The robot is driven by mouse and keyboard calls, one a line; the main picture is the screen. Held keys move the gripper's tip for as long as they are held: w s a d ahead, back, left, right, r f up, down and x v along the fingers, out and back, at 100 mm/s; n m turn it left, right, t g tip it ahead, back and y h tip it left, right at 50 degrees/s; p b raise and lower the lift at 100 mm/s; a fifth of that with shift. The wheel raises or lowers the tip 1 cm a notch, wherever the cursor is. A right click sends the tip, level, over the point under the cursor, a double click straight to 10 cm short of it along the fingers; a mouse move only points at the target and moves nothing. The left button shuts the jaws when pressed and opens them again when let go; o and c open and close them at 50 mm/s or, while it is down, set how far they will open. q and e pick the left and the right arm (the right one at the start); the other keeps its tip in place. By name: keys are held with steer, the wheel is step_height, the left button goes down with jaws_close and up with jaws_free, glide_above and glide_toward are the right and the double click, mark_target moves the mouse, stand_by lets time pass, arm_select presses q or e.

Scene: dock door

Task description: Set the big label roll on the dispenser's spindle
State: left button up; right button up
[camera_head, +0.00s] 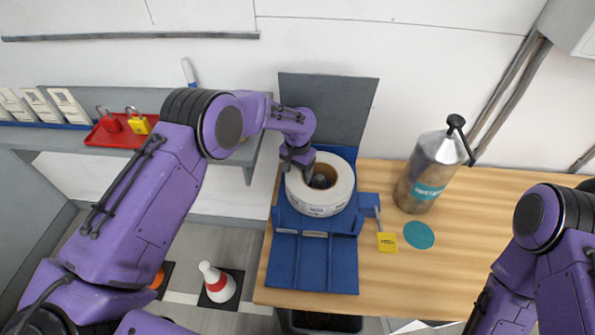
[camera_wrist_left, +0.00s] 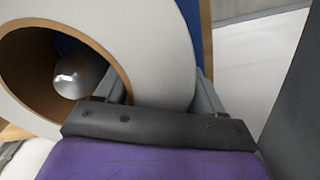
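The big label roll (camera_head: 320,205) is a white ring with a brown core, over the blue dispenser (camera_head: 312,262). The roll also fills the upper left of the left wrist view (camera_wrist_left: 165,60). The metal spindle (camera_head: 320,181) shows inside the core, and its rounded tip is seen through the hole in the left wrist view (camera_wrist_left: 80,75). The roll is around or just above it; I cannot tell how low it sits. My left gripper (camera_head: 301,168) has one finger inside the core and one outside, shut on the roll's wall. My right gripper is out of view; only its arm shows.
A metal canister (camera_head: 430,170) with a black handle stands right of the dispenser. A yellow card (camera_head: 387,242) and a teal disc (camera_head: 419,235) lie on the wooden bench (camera_head: 480,230). A grey panel (camera_head: 335,105) stands behind. A red tray (camera_head: 118,134) with padlocks sits on the left shelf.

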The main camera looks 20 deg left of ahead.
arm_select(q)
steer(key=shift+r, duration=0.1)
step_height(320, 180, up, 8)
steer(key=shift+f+b, duration=0.15)
steer(key=shift+b, duration=0.45)
stand_by(0.8)
